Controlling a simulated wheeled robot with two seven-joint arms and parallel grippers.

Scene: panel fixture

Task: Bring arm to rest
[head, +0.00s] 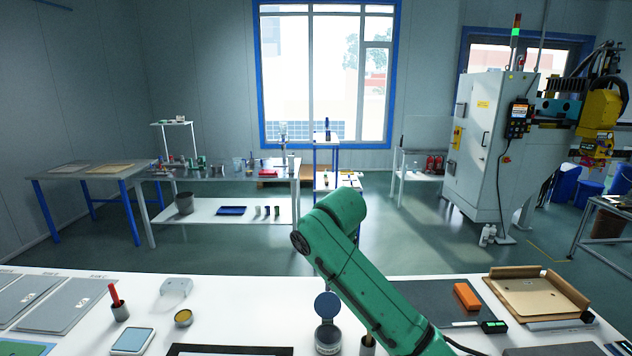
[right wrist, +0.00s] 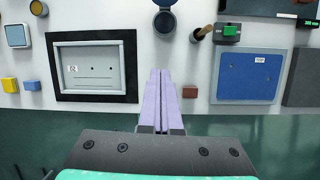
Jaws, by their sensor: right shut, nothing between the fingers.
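My right arm (head: 365,275) is a green link rising from the bottom edge of the head view, bent at a rounded joint above the white bench (head: 240,290). Its gripper does not show clearly there. In the right wrist view my right gripper (right wrist: 160,76) has two pale purple fingers closed together, with nothing between them. They point at the bench near its edge, between a grey framed panel fixture (right wrist: 90,66) on the left and a blue-grey plate (right wrist: 249,76) on the right. I cannot tell the fingers' height above the bench. My left gripper is not in view.
A lidded round jar (head: 328,339) stands beside my arm. An orange block (head: 466,296) and cardboard tray (head: 535,296) lie right; a cup with a red tool (head: 119,309) and grey plates (head: 60,303) lie left. Open floor (head: 240,235) lies beyond the bench.

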